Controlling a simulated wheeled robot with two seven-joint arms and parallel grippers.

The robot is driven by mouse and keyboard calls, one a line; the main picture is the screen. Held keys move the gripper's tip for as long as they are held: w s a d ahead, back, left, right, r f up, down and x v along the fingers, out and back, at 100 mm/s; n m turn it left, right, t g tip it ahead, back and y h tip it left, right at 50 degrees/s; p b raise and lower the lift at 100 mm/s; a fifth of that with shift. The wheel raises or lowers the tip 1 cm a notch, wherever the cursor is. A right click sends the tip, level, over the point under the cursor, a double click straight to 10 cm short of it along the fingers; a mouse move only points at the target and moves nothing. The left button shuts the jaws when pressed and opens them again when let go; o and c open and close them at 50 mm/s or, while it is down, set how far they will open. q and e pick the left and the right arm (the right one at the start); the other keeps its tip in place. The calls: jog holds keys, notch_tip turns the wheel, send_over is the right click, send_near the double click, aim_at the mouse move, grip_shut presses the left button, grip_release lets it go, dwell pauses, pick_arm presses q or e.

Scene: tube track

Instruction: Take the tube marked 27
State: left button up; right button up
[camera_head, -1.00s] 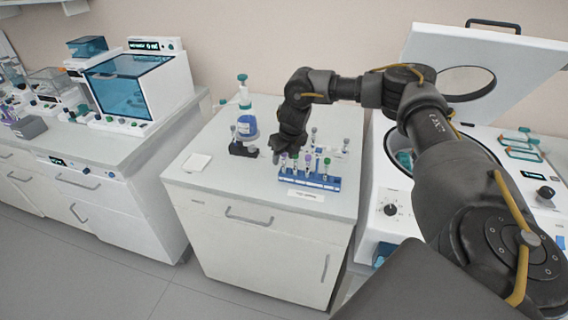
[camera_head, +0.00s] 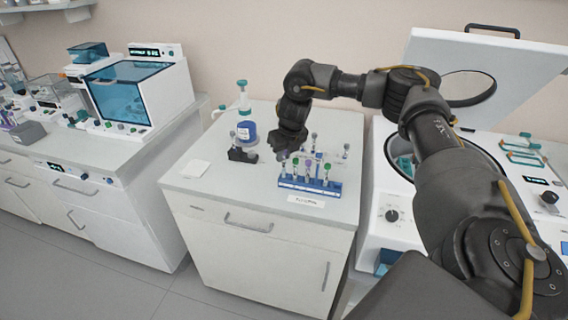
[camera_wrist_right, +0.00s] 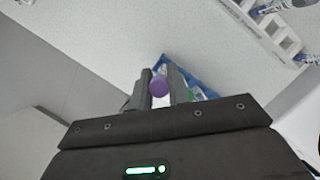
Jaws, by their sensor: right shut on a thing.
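My right gripper (camera_head: 281,154) is over the left end of a blue tube rack (camera_head: 312,189) on the white cabinet. Part of the blue rack (camera_wrist_right: 180,68) shows behind the fingers. Several tubes with coloured caps stand in the rack, among them a green-capped tube (camera_head: 327,170). No number can be read on any tube. My left gripper is not in view.
A dark holder (camera_head: 242,155), a blue-labelled bottle (camera_head: 246,131) and a white pad (camera_head: 194,168) are on the cabinet left of the rack. An open-lidded machine (camera_head: 398,214) stands right. The cabinet's front left top is mostly clear.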

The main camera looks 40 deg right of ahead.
jog(key=s+a+r+b, duration=0.1)
jog(key=s+a+r, duration=0.8)
jog(key=a+r, duration=0.1)
jog(key=shift+a, duration=0.45)
